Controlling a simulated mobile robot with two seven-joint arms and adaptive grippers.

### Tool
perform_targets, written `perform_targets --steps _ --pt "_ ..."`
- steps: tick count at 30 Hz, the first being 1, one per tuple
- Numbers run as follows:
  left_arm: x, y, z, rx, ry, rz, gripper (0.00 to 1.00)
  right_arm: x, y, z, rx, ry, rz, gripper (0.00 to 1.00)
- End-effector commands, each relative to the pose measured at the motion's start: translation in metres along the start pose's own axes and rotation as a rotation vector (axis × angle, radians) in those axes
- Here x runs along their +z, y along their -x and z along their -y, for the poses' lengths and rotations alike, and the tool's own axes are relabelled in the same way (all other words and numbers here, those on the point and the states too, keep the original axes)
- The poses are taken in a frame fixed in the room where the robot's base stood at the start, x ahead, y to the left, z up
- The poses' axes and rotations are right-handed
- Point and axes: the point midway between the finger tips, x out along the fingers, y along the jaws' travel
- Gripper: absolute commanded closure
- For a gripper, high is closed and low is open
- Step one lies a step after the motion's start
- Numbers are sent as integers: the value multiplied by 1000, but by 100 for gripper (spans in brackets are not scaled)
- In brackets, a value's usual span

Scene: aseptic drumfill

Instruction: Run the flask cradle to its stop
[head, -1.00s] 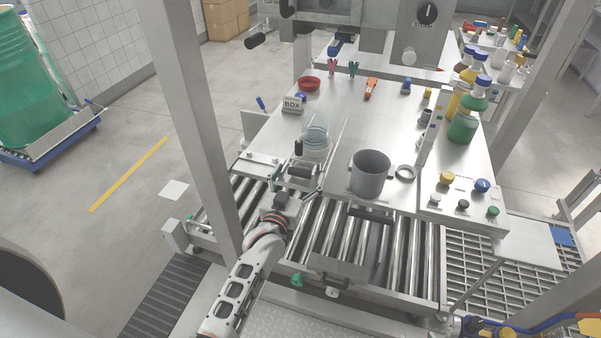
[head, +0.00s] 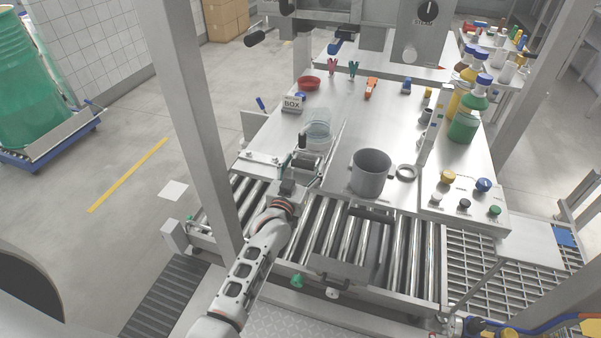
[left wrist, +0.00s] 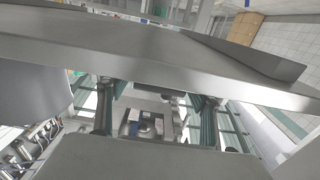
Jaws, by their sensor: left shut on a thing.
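The clear flask (head: 318,130) sits in the flask cradle at the left part of the steel worktop, just left of a thin rail. A black upright knob (head: 302,141) stands at the cradle's near left side. My left gripper (head: 304,164) reaches in from the front and is shut at the near end of the cradle. Its fingers hide most of what they hold, which looks like the cradle's handle. In the left wrist view the two fingers (left wrist: 152,120) show below a broad grey metal part. My right gripper is not in view.
A grey pot (head: 370,173) and a grey ring (head: 406,172) stand right of the cradle. A roller conveyor (head: 385,255) runs along the front. A steel post (head: 190,120) stands left of my arm.

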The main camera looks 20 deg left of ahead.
Motion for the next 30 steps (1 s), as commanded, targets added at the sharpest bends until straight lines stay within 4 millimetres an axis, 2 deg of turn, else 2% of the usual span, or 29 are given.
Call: perform_targets --steps 3,12,13,14,25,30 --pt "1 -10 0 0 0 0 74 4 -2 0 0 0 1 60" --pt "0 -10 0 0 -1 1 74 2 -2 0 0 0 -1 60" --pt "0 -10 0 0 -1 1 28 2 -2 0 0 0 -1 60" --pt "0 -10 0 0 -1 1 20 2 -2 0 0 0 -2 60" --pt "0 -9 0 0 0 1 18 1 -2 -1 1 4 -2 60" --pt "1 4 0 0 -1 2 18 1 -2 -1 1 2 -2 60"
